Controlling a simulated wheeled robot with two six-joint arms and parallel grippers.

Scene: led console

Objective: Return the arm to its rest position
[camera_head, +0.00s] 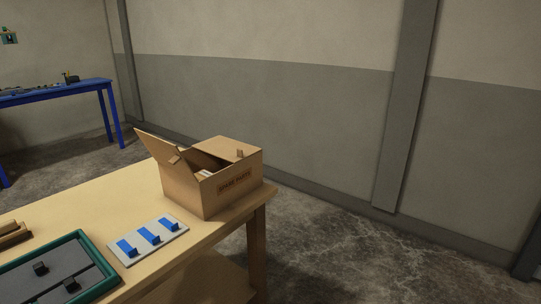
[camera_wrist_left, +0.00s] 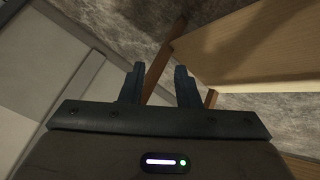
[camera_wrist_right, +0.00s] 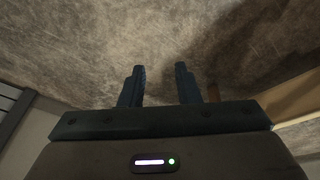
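Neither arm shows in the head view. My left gripper (camera_wrist_left: 160,84) shows in the left wrist view with its two dark fingers apart and nothing between them. Beyond it are a wooden table edge and leg and the floor. My right gripper (camera_wrist_right: 159,84) shows in the right wrist view, also with its fingers apart and empty, over bare floor. A strip of wooden table is at the right edge of that view.
A wooden table (camera_head: 210,232) holds an open cardboard box (camera_head: 226,188), a grey panel with blue switches (camera_head: 126,257) and a green-rimmed tray (camera_head: 88,241). A blue table (camera_head: 60,96) stands at the back left. Floor right of the wooden table is clear.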

